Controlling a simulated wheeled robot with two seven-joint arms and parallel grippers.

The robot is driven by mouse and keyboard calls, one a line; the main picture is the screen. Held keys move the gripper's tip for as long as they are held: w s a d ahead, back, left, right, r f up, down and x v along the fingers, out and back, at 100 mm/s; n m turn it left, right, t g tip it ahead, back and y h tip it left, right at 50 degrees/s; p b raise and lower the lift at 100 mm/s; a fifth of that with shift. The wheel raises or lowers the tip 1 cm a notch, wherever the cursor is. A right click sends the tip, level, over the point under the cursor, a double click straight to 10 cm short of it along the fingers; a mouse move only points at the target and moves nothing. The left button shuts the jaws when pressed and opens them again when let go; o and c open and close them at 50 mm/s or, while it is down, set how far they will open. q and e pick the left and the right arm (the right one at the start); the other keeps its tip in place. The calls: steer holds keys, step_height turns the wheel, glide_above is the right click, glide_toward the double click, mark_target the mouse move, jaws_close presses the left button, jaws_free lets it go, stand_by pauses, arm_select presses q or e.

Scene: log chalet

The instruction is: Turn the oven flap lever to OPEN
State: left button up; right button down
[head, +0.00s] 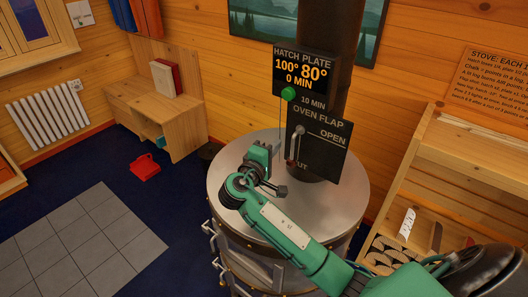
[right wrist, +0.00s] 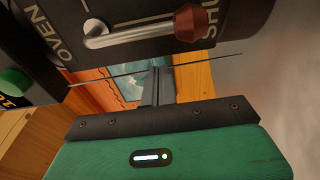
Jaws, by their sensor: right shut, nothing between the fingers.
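The oven flap lever (head: 296,146) is a silver handle on a dark plate (head: 325,150) marked OPEN at the right and SHUT at the bottom. It hangs downward, toward SHUT. In the right wrist view the lever (right wrist: 135,31) is close, with a red-brown knob at its SHUT end. My right gripper (head: 268,151) is just left of the plate, above the stove top. Its dark fingers (right wrist: 156,78) are shut and empty, and appear apart from the lever. My left gripper is not in view.
The round metal stove top (head: 325,205) lies below the plate, with a dark flue pipe (head: 330,45) behind. A hatch plate sign (head: 303,70) with a green knob (head: 289,94) is above left; a thin rod hangs close to my gripper. A wooden shelf (head: 420,165) stands right.

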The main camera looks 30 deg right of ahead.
steer(key=s+p, duration=0.1)
steer(key=s, duration=0.3)
steer(key=shift+d+f, duration=0.1)
steer(key=shift+w, duration=0.1)
